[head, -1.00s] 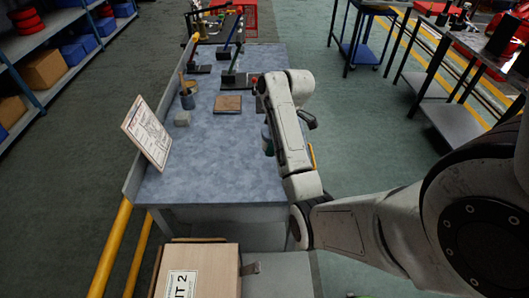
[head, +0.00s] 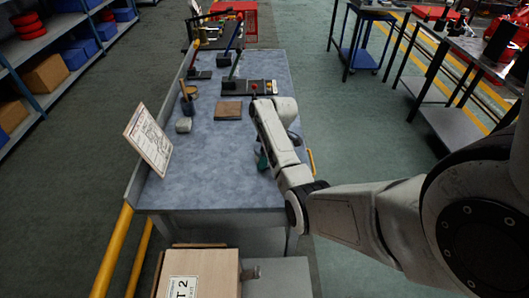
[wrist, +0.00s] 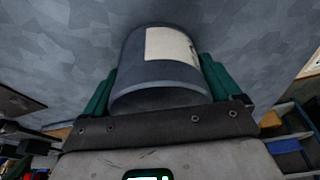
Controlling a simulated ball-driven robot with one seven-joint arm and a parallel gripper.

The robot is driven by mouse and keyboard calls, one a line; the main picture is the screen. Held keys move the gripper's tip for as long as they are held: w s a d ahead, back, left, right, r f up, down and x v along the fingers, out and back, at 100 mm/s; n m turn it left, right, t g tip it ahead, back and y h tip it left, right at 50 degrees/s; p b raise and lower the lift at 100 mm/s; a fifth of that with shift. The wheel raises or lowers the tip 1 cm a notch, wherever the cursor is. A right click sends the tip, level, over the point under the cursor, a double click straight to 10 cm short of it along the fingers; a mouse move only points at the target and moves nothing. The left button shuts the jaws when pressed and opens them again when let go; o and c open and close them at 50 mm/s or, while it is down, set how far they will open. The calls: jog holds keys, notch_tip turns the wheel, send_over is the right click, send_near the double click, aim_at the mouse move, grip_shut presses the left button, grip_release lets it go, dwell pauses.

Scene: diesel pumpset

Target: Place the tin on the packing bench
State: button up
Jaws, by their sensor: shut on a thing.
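The packing bench (head: 215,180), with a mottled blue-grey top, runs down the middle of the head view. In the wrist view, my gripper (wrist: 160,78) has its green fingers on both sides of a dark grey tin (wrist: 158,98) with a cream label. It is shut on the tin. In the head view, a bit of the green gripper (head: 262,159) shows at the bench's right edge; my arm hides the rest and the tin. The mottled top fills the wrist view behind the tin. I cannot tell whether the tin touches it.
A clipboard (head: 149,140) leans at the bench's left edge. A brown pad (head: 228,110), a grey block (head: 184,125), a brush pot (head: 188,104) and lever tools (head: 234,80) occupy the far half. The near-middle top is clear. A carton (head: 205,272) stands in front.

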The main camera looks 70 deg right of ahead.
jog(key=shift+f, duration=0.1)
jog(key=o, duration=1.1)
jog(key=v, duration=1.2)
jog(key=shift+b, duration=0.35)
jog(key=w+a+f+m+t+h, duration=0.1)
jog(key=a+f, duration=0.2)
jog(key=a, duration=1.2)
jog(key=w+a+f+m, duration=0.1)
jog(key=w+a+f, duration=0.1)
jog(key=a, duration=1.3)
jog(key=s+a+r+t, duration=0.1)
jog(key=s+a+r, duration=0.1)
jog(key=s+a, duration=0.45)
jog(key=s+f+m+g, duration=0.1)
jog(key=s+f+g, duration=0.2)
jog(key=s+f, duration=0.3)
jog(key=shift+s+a+f+g+b, duration=0.15)
jog(key=shift+s+f+g+b, duration=0.25)
jog(key=shift+s, duration=0.3)
